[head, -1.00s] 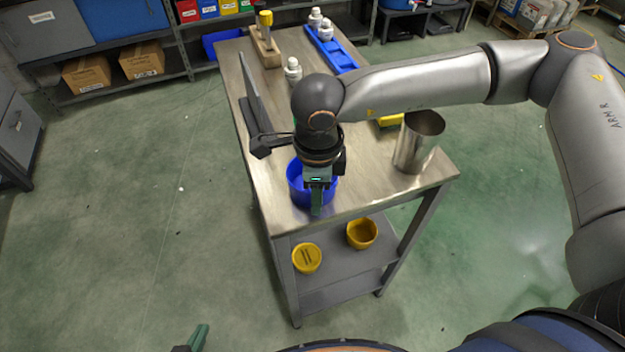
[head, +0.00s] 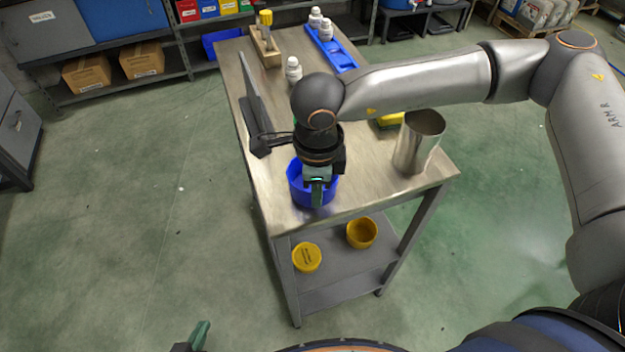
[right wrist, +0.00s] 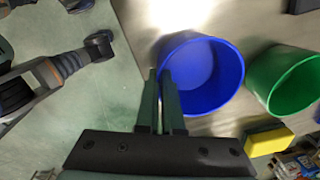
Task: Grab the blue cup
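The blue cup (head: 298,183) stands upright near the front left corner of the steel table (head: 375,192). In the right wrist view the cup (right wrist: 215,80) is seen from above and looks empty. My right gripper (head: 317,203) is over the cup's near side, partly hiding it in the head view. In the right wrist view its fingers (right wrist: 159,75) are close together, one on each side of the rim, and appear shut on the cup's wall. My left gripper (head: 200,336) shows only a green fingertip at the bottom edge, so its opening is hidden.
A steel container (head: 418,143) stands right of the cup. A green cup (right wrist: 285,80) and a yellow block (right wrist: 268,140) show in the right wrist view. Yellow pots (head: 361,233) sit on the lower shelf.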

